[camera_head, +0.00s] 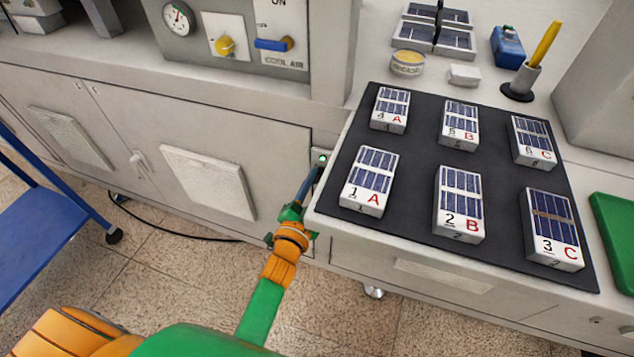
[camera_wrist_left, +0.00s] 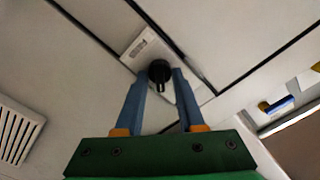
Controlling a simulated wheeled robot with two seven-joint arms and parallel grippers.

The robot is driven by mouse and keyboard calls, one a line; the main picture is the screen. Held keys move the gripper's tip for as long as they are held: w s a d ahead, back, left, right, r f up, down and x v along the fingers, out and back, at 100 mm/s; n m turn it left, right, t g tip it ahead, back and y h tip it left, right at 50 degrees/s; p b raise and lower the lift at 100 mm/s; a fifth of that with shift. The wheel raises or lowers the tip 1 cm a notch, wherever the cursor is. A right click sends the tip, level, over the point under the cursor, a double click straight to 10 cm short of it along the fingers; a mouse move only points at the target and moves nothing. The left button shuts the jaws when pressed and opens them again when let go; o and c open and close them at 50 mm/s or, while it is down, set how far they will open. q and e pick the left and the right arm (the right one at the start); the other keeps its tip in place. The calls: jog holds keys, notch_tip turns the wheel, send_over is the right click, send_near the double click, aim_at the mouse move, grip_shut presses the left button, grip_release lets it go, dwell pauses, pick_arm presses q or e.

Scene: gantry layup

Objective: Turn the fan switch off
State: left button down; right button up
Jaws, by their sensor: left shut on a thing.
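The fan switch, a black rotary knob (camera_wrist_left: 158,70) on a pale plate (camera_wrist_left: 137,45), is on the cabinet front in the left wrist view. My left gripper (camera_wrist_left: 162,82) has its two blue fingers on either side of the knob, shut on it. In the head view, my left gripper (camera_head: 312,176) reaches up to the cabinet front beside the bench corner, and a small green light (camera_head: 322,159) shows by its tips. The knob itself is mostly hidden there. My right gripper is not in view.
A dark mat (camera_head: 410,185) with several labelled solar-cell blocks covers the bench right of my left gripper. Above left is a panel with a yellow knob (camera_head: 225,45) and a blue handle (camera_head: 272,44) marked COOL AIR. A blue cart (camera_head: 45,215) stands at left.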

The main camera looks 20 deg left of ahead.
pick_arm(q)
jog(key=n+p, duration=0.1)
jog(key=n, duration=0.3)
jog(key=shift+r, duration=0.2)
jog(key=n+p, duration=0.1)
jog(key=n, duration=0.3)
jog(key=shift+n, duration=0.4)
jog(key=n+p, duration=0.1)
jog(key=n, duration=0.3)
jog(key=shift+f+n, duration=0.1)
jog(key=shift+n, duration=2.1)
jog(key=c, duration=0.9)
grip_release()
jog(key=shift+w, duration=0.1)
jog(key=shift+f, duration=0.1)
